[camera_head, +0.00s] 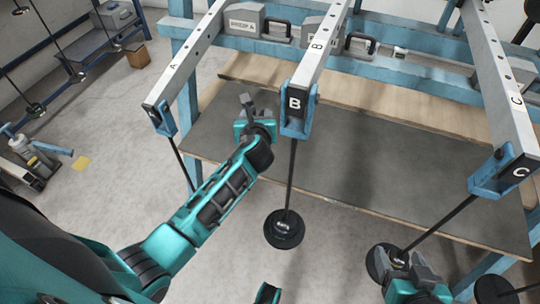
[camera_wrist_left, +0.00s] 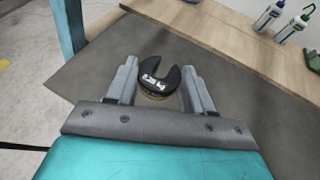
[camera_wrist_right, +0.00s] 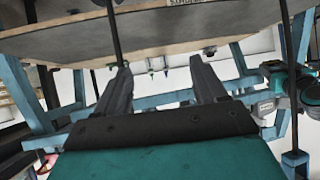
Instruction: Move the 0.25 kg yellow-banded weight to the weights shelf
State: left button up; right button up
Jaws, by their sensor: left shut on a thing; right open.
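The yellow-banded weight (camera_wrist_left: 157,80) is a dark slotted disc with a pale label and a yellow rim low on its side. In the left wrist view it sits between the fingertips of my left gripper (camera_wrist_left: 160,85), which is shut on it. In the head view my left gripper (camera_head: 250,118) is just left of lever B's end, above the grey bench top. My right gripper (camera_head: 410,268) is open, low at the right beside a hanging dark disc (camera_head: 376,262). In the right wrist view its fingers (camera_wrist_right: 160,82) are spread and empty. I cannot tell which surface is the weights shelf.
Levers A (camera_head: 172,68), B (camera_head: 318,62) and C (camera_head: 505,95) reach forward over the grey bench top (camera_head: 370,165). Rods with dark discs (camera_head: 284,229) hang from them. Bottles (camera_wrist_left: 268,15) stand on the wooden strip. A blue-framed rack (camera_head: 65,62) is far left.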

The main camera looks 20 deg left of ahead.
pick_arm(q)
notch_tip(320, 180, down, 13)
jog(key=b, duration=0.6)
jog(key=shift+r+b, duration=0.15)
jog(key=shift+b, duration=0.25)
jog(key=shift+f, duration=0.3)
notch_tip(320, 180, down, 4)
jog(key=b, duration=0.3)
jog(key=shift+r, duration=0.25)
jog(key=shift+f, duration=0.35)
jog(key=shift+r, duration=0.15)
jog(key=o, duration=1)
jog(key=shift+f, duration=0.2)
jog(key=shift+r, duration=0.2)
